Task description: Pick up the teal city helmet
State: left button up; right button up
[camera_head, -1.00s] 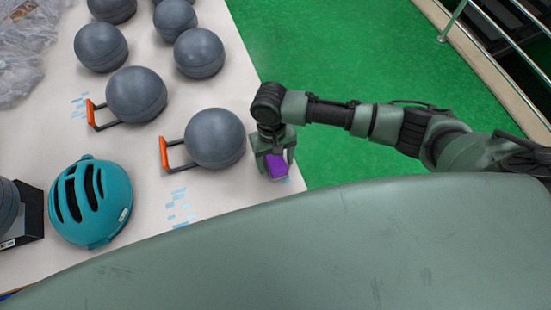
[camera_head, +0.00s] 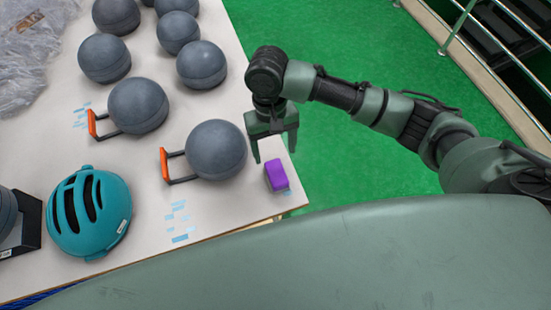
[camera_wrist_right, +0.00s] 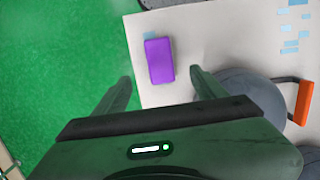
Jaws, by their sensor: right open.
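The teal city helmet (camera_head: 89,212) sits on the white table at the lower left in the head view, its dark vents facing up. My right gripper (camera_head: 274,155) is open and empty above the table's right edge, far to the right of the helmet. A purple block (camera_head: 277,176) lies on the table just below the fingertips in the head view. In the right wrist view the block (camera_wrist_right: 159,60) shows beyond and between the open fingers (camera_wrist_right: 160,85), apart from them. The helmet is not in the wrist view. My left gripper is not in view.
Several grey balls stand on the table (camera_head: 225,210); two have orange-ended handles, including the near ball (camera_head: 215,150). A black stand (camera_head: 22,225) with a grey ball is left of the helmet. Clear plastic wrap (camera_head: 30,60) lies at upper left. Green floor (camera_head: 340,160) lies right of the table.

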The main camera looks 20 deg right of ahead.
aim_at(83, 209)
jog(key=u, duration=1.4)
jog(key=i+j+z, duration=0.2)
jog(key=j, duration=0.2)
jog(key=i+j+z, duration=0.2)
jog(key=j, duration=0.15)
jog(key=j+z, duration=0.2)
jog(key=j, duration=0.2)
jog(key=i+j+z, duration=0.2)
jog(key=j, duration=0.25)
jog(key=k, duration=0.05)
